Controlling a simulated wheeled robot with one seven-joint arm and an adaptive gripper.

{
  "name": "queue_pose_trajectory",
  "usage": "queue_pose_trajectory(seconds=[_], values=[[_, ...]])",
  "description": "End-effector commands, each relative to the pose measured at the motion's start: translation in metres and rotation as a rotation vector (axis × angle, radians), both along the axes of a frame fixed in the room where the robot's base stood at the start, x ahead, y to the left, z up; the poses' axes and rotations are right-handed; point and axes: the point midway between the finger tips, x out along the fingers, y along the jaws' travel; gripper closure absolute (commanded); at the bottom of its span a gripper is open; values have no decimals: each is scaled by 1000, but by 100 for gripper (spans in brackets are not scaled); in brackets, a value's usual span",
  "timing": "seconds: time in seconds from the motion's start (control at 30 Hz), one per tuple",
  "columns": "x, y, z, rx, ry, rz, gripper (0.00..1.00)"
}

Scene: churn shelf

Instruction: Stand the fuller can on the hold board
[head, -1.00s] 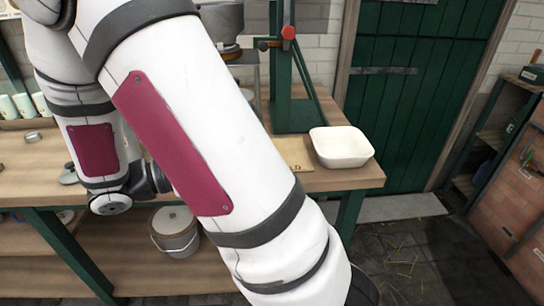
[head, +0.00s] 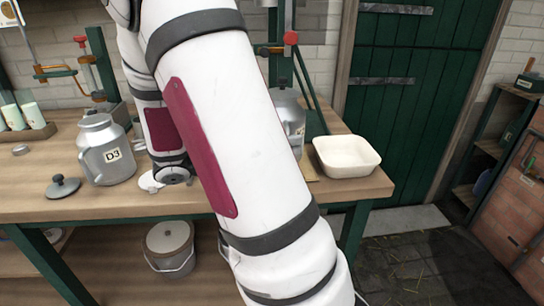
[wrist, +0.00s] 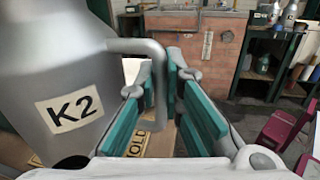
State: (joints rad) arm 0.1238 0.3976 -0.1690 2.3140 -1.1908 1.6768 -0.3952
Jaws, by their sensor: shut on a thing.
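A grey metal can labelled K2 (wrist: 70,95) fills the left of the wrist view. My gripper (wrist: 166,88) is shut on its handle (wrist: 158,90). Another grey can, labelled D3 (head: 108,152), stands on the bench at left. The fill levels do not show.
A white basin (head: 346,158) stands at the bench's right end, close to the K2 can. A dark lid (head: 62,187) lies beside the D3 can. A green post (head: 282,65) rises behind my arm. A lidded pail (head: 170,248) sits on the lower shelf.

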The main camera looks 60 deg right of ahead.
Motion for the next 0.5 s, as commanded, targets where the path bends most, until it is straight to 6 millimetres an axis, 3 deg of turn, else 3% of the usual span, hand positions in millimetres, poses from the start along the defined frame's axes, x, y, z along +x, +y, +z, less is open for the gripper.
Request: queue_pose_trajectory(seconds=[0.2,0.5], values=[[0,-32,-2,-8,-2,-2,100],[1,-40,-10,-6,0,1,100]])
